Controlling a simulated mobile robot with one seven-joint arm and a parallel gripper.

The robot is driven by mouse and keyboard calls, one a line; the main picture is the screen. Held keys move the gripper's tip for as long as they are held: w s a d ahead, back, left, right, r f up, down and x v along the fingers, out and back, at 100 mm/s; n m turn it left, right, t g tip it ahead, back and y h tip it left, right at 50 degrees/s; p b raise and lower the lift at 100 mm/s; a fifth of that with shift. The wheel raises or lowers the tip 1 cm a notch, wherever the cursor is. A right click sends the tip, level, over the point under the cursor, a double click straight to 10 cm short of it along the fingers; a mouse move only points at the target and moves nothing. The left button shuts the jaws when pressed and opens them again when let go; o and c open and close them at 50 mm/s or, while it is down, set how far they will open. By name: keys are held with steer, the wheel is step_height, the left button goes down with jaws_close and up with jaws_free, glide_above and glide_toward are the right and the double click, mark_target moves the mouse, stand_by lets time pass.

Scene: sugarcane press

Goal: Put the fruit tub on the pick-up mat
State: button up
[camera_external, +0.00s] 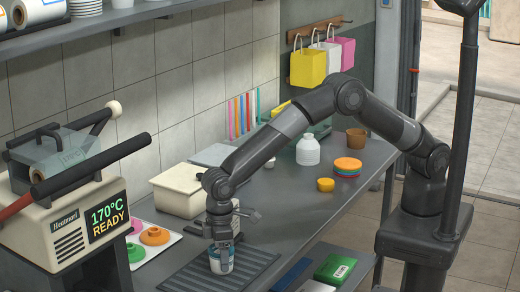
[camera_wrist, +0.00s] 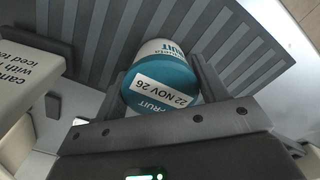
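The fruit tub (camera_external: 221,263) is a small white and teal tub at the front of the counter. In the wrist view both fingers of my gripper (camera_wrist: 165,85) appear to touch the tub. A dark ribbed mat (camera_external: 183,280) lies beneath and around the tub; it also shows in the wrist view (camera_wrist: 95,35). I cannot tell whether the tub's base touches it.
A cream lidded box (camera_external: 178,190) stands just behind the mat. A heat sealer (camera_external: 60,225) and a tray with coloured rings (camera_external: 152,236) are at left. A green box (camera_external: 335,268) is at front right.

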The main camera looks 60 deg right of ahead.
steer(key=o, duration=0.4)
step_height(320, 180, up, 12)
steer(key=shift+r, duration=0.2)
stand_by(0.4)
